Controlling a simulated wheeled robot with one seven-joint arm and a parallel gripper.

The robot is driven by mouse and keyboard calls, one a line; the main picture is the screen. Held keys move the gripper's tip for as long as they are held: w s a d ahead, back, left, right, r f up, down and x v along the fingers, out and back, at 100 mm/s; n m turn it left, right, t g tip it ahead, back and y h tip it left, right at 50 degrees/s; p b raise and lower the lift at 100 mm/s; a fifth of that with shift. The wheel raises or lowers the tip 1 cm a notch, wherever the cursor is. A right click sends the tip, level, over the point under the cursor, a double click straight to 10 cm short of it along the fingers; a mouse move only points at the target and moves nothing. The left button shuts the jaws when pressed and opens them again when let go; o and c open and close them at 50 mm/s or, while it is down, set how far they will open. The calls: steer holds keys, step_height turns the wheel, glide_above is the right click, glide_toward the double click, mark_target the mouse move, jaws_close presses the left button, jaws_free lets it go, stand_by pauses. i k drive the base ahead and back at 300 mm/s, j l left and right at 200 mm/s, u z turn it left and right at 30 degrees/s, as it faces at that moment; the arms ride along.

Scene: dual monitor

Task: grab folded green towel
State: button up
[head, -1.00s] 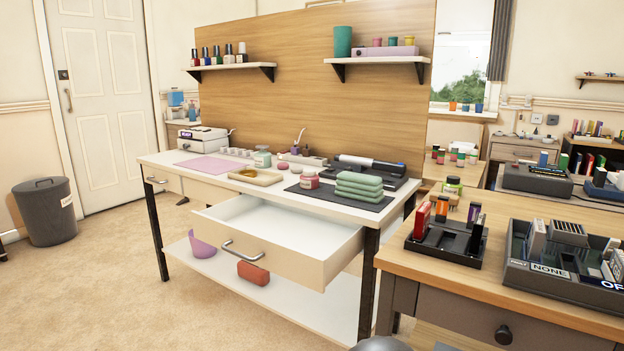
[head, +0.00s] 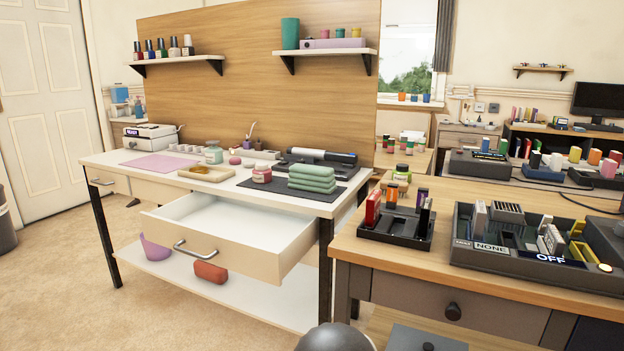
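The folded green towel (head: 312,178) shows in the head view as a neat stack of several pale green folds. It lies on a dark mat (head: 258,191) near the right end of the white-topped table (head: 150,175). A small jar with a pinkish label (head: 262,173) stands just left of it, and a dark device with a roller-like bar (head: 318,156) lies behind it. A dark rounded shape, perhaps part of my arm, shows at the bottom edge. My gripper is not visible.
The table's drawer (head: 225,235) is pulled open and empty, jutting out in front of the towel. A wooden desk (head: 390,255) with a black holder (head: 395,226) and a grey tray (head: 470,248) stands close on the right. Carpet is clear at front left.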

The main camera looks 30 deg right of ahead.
mark_target(303, 177)
steer(key=i+j+z, duration=0.15)
steer(key=z, duration=0.2)
steer(key=i+j+z, duration=0.45)
steer(key=z, duration=0.2)
